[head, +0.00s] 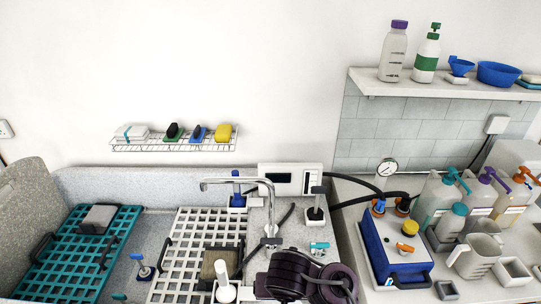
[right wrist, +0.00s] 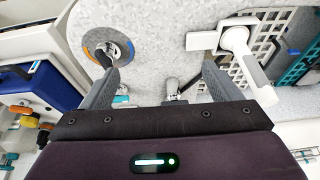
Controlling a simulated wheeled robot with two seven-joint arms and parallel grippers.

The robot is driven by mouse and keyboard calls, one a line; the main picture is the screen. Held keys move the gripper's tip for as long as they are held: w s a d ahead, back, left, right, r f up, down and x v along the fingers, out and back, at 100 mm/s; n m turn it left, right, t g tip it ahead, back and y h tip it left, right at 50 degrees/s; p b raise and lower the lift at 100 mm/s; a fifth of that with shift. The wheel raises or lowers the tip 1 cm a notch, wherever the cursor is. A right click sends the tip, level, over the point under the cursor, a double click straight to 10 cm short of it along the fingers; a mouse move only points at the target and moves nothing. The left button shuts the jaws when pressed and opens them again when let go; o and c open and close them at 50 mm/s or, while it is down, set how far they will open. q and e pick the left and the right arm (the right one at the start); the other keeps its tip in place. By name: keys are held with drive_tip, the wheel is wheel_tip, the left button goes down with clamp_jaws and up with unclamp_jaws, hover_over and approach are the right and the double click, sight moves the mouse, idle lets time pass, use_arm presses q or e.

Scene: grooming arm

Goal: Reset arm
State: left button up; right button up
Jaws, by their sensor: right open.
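My right gripper (right wrist: 160,72) is open in the right wrist view, with nothing between its two grey fingers. In the head view my dark purple right arm (head: 290,272) is at the bottom centre, and its fingers are hidden. A white post with a rounded knob (head: 225,287) stands at the front of the tub, left of my arm; a white jointed piece (right wrist: 236,40) shows beyond the right finger in the wrist view. I cannot tell for sure which thing is the grooming arm. A round dial with blue and orange marks (right wrist: 108,45) lies beyond the left finger. My left gripper is not in view.
The tub holds a teal grate (head: 62,262) and a white grate (head: 185,262). A chrome faucet (head: 240,182) arches behind my arm. Right of it, a counter bears a blue box (head: 392,245), bottles (head: 480,190) and jugs (head: 476,255). A wire shelf (head: 175,145) hangs behind.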

drive_tip(key=s+d+n, duration=0.1)
drive_tip(key=s+d, duration=0.5)
drive_tip(key=d, duration=0.3)
drive_tip(key=s+d+n, duration=0.1)
drive_tip(key=s+d, duration=0.4)
drive_tip(key=d, duration=0.3)
drive_tip(key=s+f+g+b, duration=0.25)
drive_tip(key=f+b, duration=0.55)
drive_tip(key=f, duration=3.2)
use_arm(q)
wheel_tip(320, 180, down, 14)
drive_tip(key=b, duration=0.6)
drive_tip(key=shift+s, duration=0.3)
use_arm(e)
drive_tip(key=s+d+f, duration=0.3)
drive_tip(key=s+f, duration=1.6)
drive_tip(key=f, duration=0.2)
drive_tip(key=shift+s+d+f, duration=0.15)
drive_tip(key=shift+d+f, duration=0.05)
drive_tip(key=shift+f, duration=0.15)
